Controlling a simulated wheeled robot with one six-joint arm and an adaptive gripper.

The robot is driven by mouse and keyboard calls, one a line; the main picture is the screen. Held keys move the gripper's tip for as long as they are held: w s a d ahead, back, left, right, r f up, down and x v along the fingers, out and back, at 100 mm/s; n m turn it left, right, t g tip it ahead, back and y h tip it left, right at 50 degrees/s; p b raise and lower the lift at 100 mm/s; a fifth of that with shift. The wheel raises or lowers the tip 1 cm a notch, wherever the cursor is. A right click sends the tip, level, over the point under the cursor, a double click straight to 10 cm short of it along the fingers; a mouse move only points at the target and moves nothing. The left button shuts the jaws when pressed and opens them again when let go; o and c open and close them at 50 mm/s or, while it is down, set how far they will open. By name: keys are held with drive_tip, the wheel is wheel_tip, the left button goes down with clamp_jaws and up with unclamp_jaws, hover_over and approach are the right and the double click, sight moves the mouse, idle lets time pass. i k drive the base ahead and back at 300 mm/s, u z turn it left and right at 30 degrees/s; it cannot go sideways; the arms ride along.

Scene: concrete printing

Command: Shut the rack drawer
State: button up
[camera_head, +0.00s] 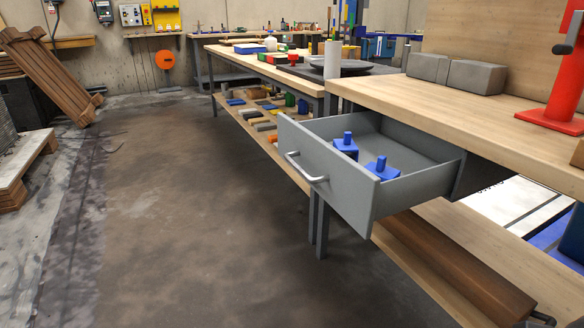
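The grey rack drawer (375,214) is pulled well out from under the wooden workbench top (460,110) at the right. Its front panel (345,196) faces left and carries a silver bar handle (306,168). Two blue parts with upright knobs lie inside the drawer: one blue part (346,146) is close to the front panel, and the other blue part (382,168) is nearer the camera. The rest of the drawer floor is bare. My gripper is not in view, and nothing touches the handle.
A red stand (557,105) and grey blocks (455,73) are on the bench top. A lower shelf holds a brown beam (450,262). A second bench (258,62) stands behind. The concrete floor (190,200) left of the drawer is clear. Pallets (22,165) stand far left.

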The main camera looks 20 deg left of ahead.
sight(429, 165)
drive_tip(key=u, duration=0.95)
drive_tip(key=i, duration=0.4)
drive_tip(key=z, duration=0.65)
drive_tip(key=k, duration=0.7)
drive_tip(key=u, duration=0.7)
drive_tip(key=i, duration=0.5)
